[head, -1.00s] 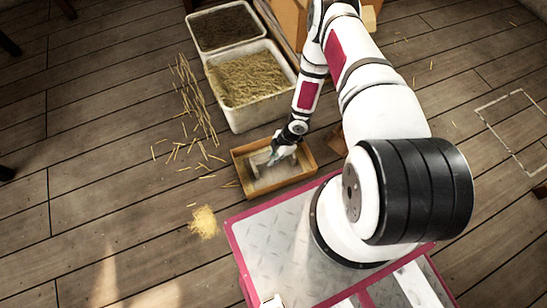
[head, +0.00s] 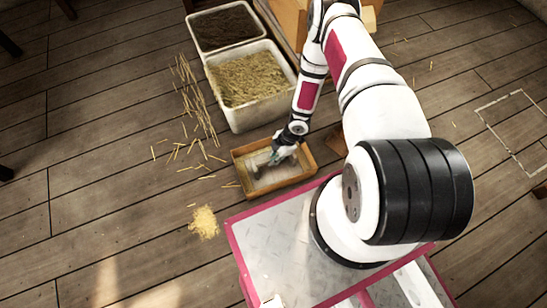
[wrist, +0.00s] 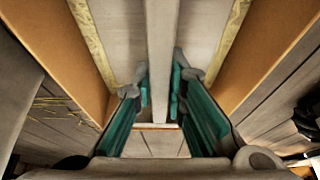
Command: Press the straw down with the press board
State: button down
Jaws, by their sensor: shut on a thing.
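The wooden box (head: 304,155) stands on the floor in front of my base, and its side walls also show in the wrist view (wrist: 262,60). The pale grey press board (wrist: 205,35) lies inside the box, with its upright handle (wrist: 162,40) running down the middle of the wrist view. My gripper (wrist: 160,98), with teal fingers, is shut on this handle, one finger on each side. In the head view my gripper (head: 283,153) reaches down into the box. Thin strips of yellow straw (wrist: 92,35) show between the board and the walls. The straw under the board is hidden.
Behind the box stand a white bin of straw (head: 252,78) and a white bin of dark material (head: 222,27). Loose straw (head: 192,100) and a small straw heap (head: 204,222) lie on the plank floor to the left. A wooden cabinet (head: 284,22) is at the back.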

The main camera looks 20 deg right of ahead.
jog(key=shift+r+p, duration=3.4)
jog(key=shift+r, duration=2.2)
